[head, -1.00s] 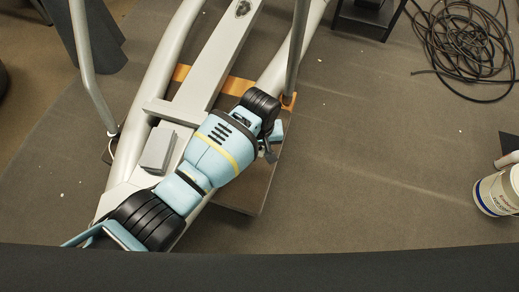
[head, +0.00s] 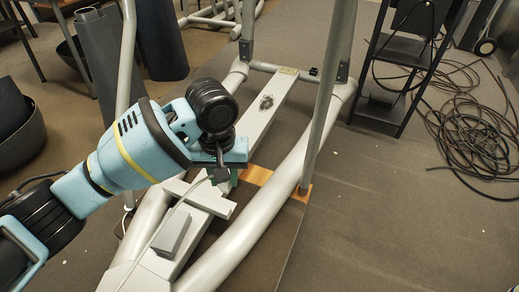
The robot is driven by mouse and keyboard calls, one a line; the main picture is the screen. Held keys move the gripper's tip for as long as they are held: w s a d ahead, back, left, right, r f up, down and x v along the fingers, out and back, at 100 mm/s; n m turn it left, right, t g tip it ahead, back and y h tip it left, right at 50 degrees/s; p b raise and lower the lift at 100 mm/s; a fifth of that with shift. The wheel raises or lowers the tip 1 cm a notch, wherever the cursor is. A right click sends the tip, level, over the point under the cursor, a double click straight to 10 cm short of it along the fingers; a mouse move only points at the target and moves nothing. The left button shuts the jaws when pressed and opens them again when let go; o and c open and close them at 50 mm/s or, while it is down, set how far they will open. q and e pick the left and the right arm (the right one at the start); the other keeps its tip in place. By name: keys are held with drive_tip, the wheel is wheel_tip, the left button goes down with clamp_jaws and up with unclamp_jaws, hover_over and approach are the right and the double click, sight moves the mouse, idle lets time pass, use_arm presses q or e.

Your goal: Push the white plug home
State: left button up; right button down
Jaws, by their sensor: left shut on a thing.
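My left gripper (head: 222,174) is at the end of the blue arm, over the grey central beam of the elliptical frame. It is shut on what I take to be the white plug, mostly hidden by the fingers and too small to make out. A thin pale cable (head: 160,228) runs from the fingertips down to the lower left. A small green part (head: 236,176) shows just beside the fingers. I cannot tell whether the plug touches a socket. My right gripper is not in view.
The elliptical frame's grey tubes (head: 262,222) flank the beam. An upright post (head: 322,110) stands right of the gripper. An orange strip (head: 258,175) lies under the frame. A black rack (head: 408,65) and coiled black cable (head: 470,135) are at the right. The floor at lower right is clear.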

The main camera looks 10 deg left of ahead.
use_arm(q)
drive_tip(key=s+a+r, duration=0.4)
drive_tip(key=s+a, duration=0.1)
drive_tip(key=s, duration=0.2)
drive_tip(key=s+a+r+m, duration=0.1)
drive_tip(key=s+a+r, duration=0.2)
drive_tip(key=s, duration=0.4)
drive_tip(key=shift+s+a+r, duration=0.25)
drive_tip(key=shift+a+r, duration=0.15)
drive_tip(key=shift+a, duration=0.45)
